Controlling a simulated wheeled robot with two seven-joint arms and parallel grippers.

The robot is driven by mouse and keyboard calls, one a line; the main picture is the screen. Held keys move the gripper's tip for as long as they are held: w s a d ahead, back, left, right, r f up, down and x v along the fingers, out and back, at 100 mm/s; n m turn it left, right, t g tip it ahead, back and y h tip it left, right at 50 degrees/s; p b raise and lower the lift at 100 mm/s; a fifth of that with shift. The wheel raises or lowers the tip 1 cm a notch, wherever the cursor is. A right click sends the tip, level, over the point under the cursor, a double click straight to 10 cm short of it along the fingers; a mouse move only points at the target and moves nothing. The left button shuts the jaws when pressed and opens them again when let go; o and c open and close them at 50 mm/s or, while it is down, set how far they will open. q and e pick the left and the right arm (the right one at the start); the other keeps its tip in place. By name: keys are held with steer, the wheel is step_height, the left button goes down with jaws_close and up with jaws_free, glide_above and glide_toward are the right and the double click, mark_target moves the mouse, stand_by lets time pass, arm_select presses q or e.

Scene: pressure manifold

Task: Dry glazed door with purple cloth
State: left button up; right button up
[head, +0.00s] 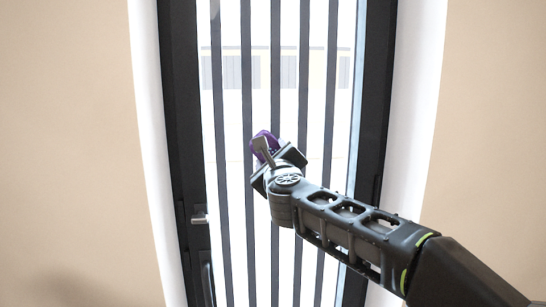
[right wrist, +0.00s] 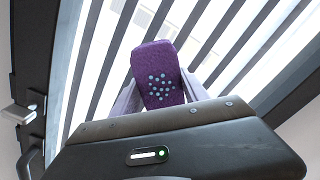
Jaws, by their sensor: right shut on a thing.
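The glazed door (head: 233,130) has a dark frame, bright glass and several dark vertical bars. It fills the middle of the head view and lies behind the gripper in the right wrist view. My right gripper (head: 265,150) is shut on the purple cloth (head: 262,138), in front of the glass around mid-height. In the right wrist view the cloth (right wrist: 158,75) is a folded purple pad with light blue dots, held between the two fingers. I cannot tell whether the cloth touches the glass or bars. My left gripper is not in view.
A metal door handle (head: 200,215) sits on the left of the door frame, and it also shows at the left edge of the right wrist view (right wrist: 18,113). White reveals and beige walls (head: 65,130) flank the door. The space around the gripper looks clear.

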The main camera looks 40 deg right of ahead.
mark_target(310, 145)
steer(key=shift+r, duration=0.6)
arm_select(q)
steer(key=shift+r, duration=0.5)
arm_select(e)
steer(key=shift+f, duration=0.1)
steer(key=shift+s+d, duration=0.45)
steer(key=shift+d, duration=0.4)
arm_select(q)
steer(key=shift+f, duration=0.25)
arm_select(e)
steer(key=shift+s+d, duration=0.35)
steer(key=shift+d, duration=0.25)
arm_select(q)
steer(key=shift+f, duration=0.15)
arm_select(e)
steer(key=shift+s+d, duration=0.4)
steer(key=shift+d, duration=0.3)
steer(key=shift+s+d, duration=0.4)
steer(key=shift+d, duration=0.3)
arm_select(q)
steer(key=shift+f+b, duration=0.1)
steer(key=shift+b, duration=0.2)
arm_select(e)
steer(key=shift+s+d, duration=0.4)
steer(key=shift+d, duration=0.3)
steer(key=shift+s+d, duration=0.35)
steer(key=shift+d, duration=0.35)
